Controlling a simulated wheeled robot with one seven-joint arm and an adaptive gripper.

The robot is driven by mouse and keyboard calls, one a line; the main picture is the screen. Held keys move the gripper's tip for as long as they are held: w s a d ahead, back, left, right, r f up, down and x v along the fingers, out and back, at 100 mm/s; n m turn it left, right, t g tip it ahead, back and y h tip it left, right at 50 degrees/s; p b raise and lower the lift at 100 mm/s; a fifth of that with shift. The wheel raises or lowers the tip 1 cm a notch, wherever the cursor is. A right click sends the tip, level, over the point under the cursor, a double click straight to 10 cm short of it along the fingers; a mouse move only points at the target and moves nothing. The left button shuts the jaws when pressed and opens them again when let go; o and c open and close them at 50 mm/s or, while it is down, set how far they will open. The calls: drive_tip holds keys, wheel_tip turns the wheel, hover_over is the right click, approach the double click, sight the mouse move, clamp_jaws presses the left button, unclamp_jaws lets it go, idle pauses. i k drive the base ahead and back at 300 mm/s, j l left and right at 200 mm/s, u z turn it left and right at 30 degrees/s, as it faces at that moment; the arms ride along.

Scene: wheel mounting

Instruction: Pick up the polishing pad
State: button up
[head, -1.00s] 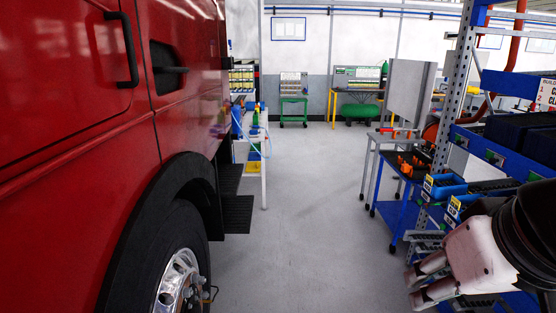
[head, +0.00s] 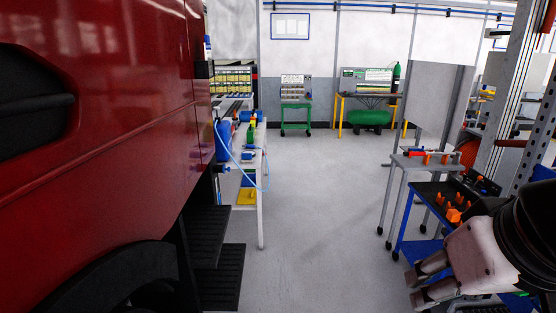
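I cannot make out a polishing pad in the head view. Behind that, a grey stand (head: 398,164) carries small red, blue and orange items (head: 428,154), too small to identify. My arm and gripper hide part of the cart.
A red truck (head: 120,130) with black steps (head: 222,275) fills the left. Beyond it is a white workbench (head: 262,190) with bottles and a blue hose. A green cart (head: 295,105) and a yellow-legged table (head: 340,108) stand at the back wall. The grey floor (head: 315,220) between is clear.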

sight(246, 158)
drive_tip(key=i, duration=3.85)
drive_tip(key=i+l+u, duration=0.2)
drive_tip(key=i, duration=0.4)
drive_tip(key=j, duration=0.1)
